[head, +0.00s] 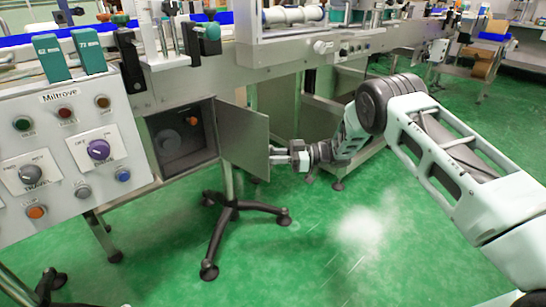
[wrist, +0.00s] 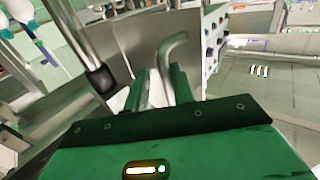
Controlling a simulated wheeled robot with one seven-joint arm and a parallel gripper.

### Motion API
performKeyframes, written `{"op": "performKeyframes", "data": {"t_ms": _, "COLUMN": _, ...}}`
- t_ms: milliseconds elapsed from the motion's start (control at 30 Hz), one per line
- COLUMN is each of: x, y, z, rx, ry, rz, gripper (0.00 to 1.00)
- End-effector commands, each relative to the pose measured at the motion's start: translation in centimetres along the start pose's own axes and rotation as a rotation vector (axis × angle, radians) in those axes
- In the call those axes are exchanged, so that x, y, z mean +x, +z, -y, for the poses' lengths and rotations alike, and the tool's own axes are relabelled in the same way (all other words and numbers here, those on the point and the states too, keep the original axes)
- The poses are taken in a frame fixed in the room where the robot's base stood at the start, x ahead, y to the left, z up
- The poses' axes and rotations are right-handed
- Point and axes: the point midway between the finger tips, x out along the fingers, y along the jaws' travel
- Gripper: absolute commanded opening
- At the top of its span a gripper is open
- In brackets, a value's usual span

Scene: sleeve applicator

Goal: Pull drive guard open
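The drive guard is a grey metal door (head: 245,140) on the front of the machine, hinged on its left side in the head view. It stands swung outward, and the dark drive compartment (head: 183,138) shows behind it. My gripper (head: 281,156) is at the door's right edge. In the wrist view the door (wrist: 130,35) is a grey panel, and a bent metal handle (wrist: 170,58) rises between my green gripper fingers (wrist: 162,90). The fingers appear closed around the handle. The exact contact is partly hidden.
A control panel (head: 68,145) with knobs and buttons stands left of the compartment. A black stand foot (head: 232,212) is on the green floor below the door. A conveyor frame (head: 345,48) runs above. The floor (head: 330,250) in front is clear.

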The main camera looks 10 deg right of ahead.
Motion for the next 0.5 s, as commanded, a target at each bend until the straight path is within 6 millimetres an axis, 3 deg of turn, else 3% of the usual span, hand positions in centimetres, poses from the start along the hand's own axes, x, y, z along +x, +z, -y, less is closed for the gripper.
{"op": "performKeyframes", "data": {"t_ms": 267, "x": -0.7, "y": 0.0, "z": 0.0, "rx": 0.001, "ry": 0.002, "rz": 0.001, "gripper": 0.24}}
{"op": "performKeyframes", "data": {"t_ms": 500, "x": -5.0, "y": -0.2, "z": -0.1, "rx": 0.000, "ry": 0.004, "rz": 0.002, "gripper": 0.24}}
